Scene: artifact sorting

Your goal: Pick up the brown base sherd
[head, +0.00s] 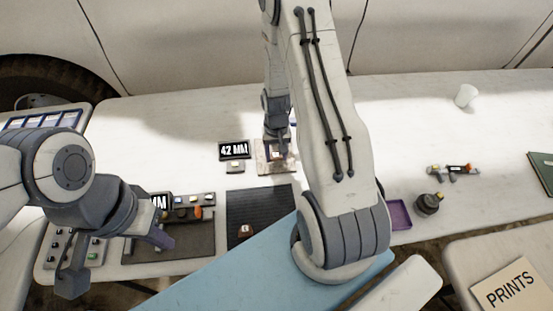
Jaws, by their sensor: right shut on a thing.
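A small brown sherd with a pale label (245,231) lies on the dark ribbed mat (262,208) in the middle of the table; I cannot tell whether it is a base piece. My right gripper (277,151) points down over a pale tan pad (262,167) behind the mat. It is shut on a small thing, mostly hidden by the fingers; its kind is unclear.
A "42 MM" display (234,150) stands left of the pad. Several small pieces line the dark rack (185,214). A purple tray (399,214), a dark bottle (428,204) and a white cup (466,95) are to the right. The table's back right is mostly clear.

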